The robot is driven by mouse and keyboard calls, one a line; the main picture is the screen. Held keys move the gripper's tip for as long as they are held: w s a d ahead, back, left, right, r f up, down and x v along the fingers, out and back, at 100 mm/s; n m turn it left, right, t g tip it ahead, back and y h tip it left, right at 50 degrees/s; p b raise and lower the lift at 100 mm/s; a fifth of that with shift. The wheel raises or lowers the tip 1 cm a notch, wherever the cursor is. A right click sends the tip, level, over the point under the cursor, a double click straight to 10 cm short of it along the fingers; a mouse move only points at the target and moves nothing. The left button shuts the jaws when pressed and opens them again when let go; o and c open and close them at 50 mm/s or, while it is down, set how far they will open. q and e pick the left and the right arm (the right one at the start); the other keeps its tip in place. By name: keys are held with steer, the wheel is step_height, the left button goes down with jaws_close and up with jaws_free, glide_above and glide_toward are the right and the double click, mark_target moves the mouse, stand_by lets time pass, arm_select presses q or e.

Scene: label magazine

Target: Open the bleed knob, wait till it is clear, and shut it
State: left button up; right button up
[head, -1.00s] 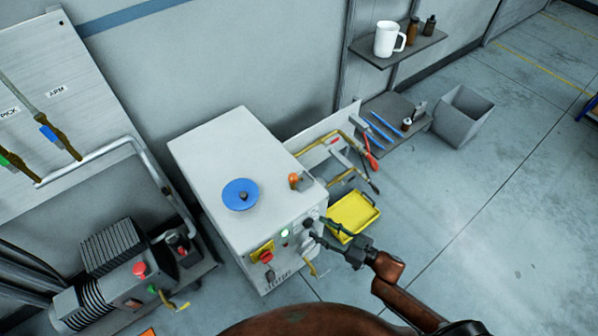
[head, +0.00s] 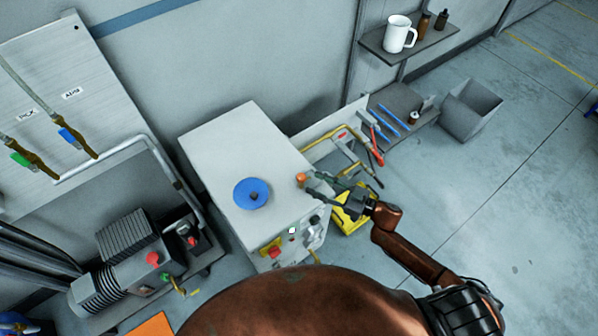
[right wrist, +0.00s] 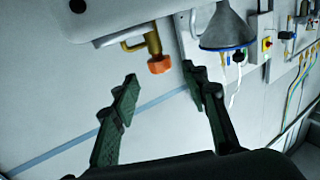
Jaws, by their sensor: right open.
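The bleed knob appears to be the small orange knob (head: 301,179) at the right edge of the white cabinet's top. In the right wrist view the orange knob (right wrist: 158,64) sits on the end of a brass elbow fitting (right wrist: 153,42). My right gripper (head: 318,186) is open, with its fingertips close to the knob. In the right wrist view the fingers of the right gripper (right wrist: 160,80) stand apart, with the knob just beyond the gap and nothing held. I cannot tell whether a finger touches it. My left gripper is not in view.
The white cabinet (head: 225,145) carries a blue disc (head: 251,194) on top and a red switch (head: 274,252) on its front. A yellow tray (head: 346,222) lies partly behind my right gripper. A low shelf (head: 396,98) holds tools, and a grey bin (head: 470,107) stands beyond.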

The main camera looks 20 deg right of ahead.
mark_target(301, 176)
steer(key=x, duration=0.6)
steer(key=shift+w+a+b, duration=0.15)
steer(key=shift+a+b, duration=0.05)
steer(key=shift+b, duration=0.1)
steer(key=shift+c, duration=0.3)
jaws_close()
